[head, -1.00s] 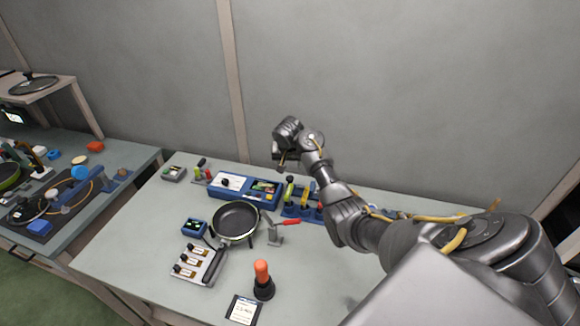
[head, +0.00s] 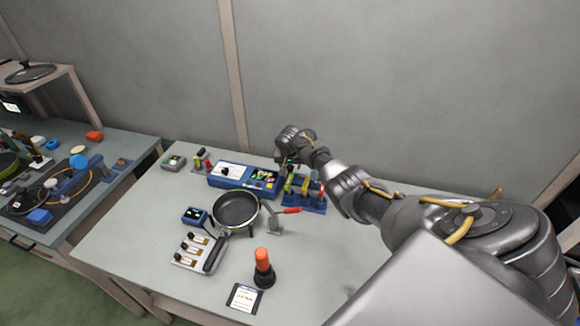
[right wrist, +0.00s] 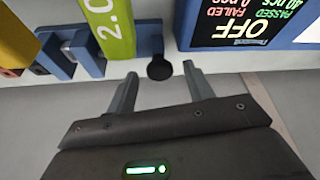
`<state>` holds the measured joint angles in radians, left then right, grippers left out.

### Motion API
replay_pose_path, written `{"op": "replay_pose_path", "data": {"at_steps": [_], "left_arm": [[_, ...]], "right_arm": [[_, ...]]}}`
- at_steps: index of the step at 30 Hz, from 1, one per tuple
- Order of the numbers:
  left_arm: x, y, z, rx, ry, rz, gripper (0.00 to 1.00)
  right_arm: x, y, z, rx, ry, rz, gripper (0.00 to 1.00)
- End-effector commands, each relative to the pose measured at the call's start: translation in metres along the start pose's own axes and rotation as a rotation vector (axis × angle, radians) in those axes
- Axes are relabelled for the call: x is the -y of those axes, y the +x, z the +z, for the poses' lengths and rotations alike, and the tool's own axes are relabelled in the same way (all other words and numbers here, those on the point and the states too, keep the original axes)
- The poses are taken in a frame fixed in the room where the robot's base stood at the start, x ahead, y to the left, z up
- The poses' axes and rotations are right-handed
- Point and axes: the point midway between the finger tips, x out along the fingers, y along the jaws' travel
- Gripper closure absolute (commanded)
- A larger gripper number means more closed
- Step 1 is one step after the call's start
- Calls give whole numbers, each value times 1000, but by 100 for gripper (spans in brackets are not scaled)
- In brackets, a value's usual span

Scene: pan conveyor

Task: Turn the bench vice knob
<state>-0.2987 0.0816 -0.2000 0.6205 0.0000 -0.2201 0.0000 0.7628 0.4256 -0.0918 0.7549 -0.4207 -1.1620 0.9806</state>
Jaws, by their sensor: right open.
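The bench vice seems to be the blue fixture (head: 318,205) near the back of the bench, with green and yellow parts on it. In the right wrist view its blue body (right wrist: 150,35) carries a green block (right wrist: 108,25) marked "2.0". A round black knob (right wrist: 160,68) sticks out from the blue body. My right gripper (right wrist: 161,76) is open, with its fingertips on either side of the knob and a gap on both sides. In the head view the right gripper (head: 283,166) is above the back of the bench, beside the vice. My left gripper is not in view.
A blue panel (head: 212,178) with a screen stands left of the vice; its "OFF" screen (right wrist: 245,25) is close to the right fingertip. A pan (head: 236,209), a red-handled clamp (head: 275,222) and an orange-topped stand (head: 263,268) are nearer. The bench's right part is clear.

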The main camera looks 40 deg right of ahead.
Motion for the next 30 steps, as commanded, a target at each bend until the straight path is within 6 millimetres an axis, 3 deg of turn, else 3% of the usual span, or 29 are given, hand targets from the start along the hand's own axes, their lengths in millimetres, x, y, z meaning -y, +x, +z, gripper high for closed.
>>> {"op": "replay_pose_path", "data": {"at_steps": [8,19,30], "left_arm": [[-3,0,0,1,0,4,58],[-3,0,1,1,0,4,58],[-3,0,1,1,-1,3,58]], "right_arm": [[0,1,0,-1,0,0,48],[0,1,0,0,-1,0,92],[1,2,1,1,73,31,92]]}}
